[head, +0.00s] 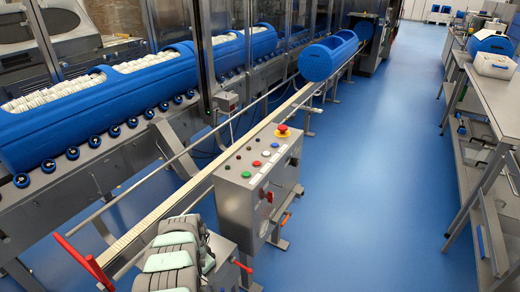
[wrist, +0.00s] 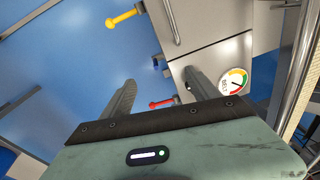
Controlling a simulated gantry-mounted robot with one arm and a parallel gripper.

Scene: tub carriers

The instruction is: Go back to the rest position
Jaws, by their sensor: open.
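My gripper (wrist: 160,82) shows in the wrist view with its two dark grey fingers spread apart and nothing between them. In the head view my grey and mint-green arm is at the bottom, left of the control box (head: 262,178); my fingers cannot be made out there.
The control box carries coloured buttons and a red emergency stop (head: 283,130). A narrow conveyor (head: 160,210) runs past it to a blue tub carrier (head: 318,64). Filled blue tub carriers (head: 85,112) line the left. Blue floor (head: 370,190) is open before the right-hand workbench (head: 490,95).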

